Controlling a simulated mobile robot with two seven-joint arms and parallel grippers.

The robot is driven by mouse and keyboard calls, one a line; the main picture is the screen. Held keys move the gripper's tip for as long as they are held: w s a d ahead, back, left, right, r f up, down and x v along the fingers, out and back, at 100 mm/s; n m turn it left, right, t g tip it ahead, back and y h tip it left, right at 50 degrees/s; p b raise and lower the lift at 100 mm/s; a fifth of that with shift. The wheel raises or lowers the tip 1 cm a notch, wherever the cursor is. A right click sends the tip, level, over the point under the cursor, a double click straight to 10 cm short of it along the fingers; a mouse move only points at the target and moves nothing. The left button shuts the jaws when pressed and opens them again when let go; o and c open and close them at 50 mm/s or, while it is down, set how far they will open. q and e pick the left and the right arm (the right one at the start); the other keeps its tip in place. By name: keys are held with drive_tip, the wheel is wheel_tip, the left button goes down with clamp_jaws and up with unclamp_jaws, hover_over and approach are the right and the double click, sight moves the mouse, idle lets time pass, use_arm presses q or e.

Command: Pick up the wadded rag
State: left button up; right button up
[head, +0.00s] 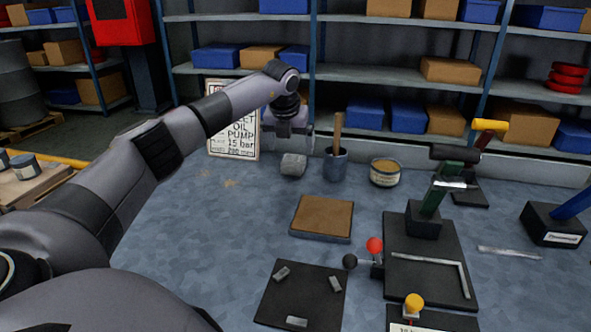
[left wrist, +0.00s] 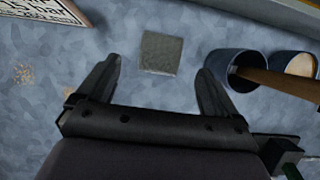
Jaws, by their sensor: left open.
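The wadded rag (head: 293,165) is a small grey lump on the blue-grey bench top, left of a blue cup. In the left wrist view it shows as a greyish square patch (left wrist: 160,53), between and beyond the two fingertips. My left gripper (head: 290,134) is open and empty, pointing down just behind and above the rag in the head view. In the left wrist view its fingers (left wrist: 158,75) are spread wide, with the rag apart from both. My right gripper is in neither view.
The blue cup (head: 336,163) with a wooden handle stands close right of the rag; a tin (head: 385,172) is beyond it. A sign (head: 234,135) leans at the left. A brown pad (head: 322,217) and levers (head: 428,215) lie nearer. The bench left of the pad is clear.

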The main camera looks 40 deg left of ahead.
sight(293, 158)
use_arm(q)
drive_tip(key=shift+x, duration=3.35)
drive_tip(key=shift+c, duration=0.3)
drive_tip(key=c, duration=1)
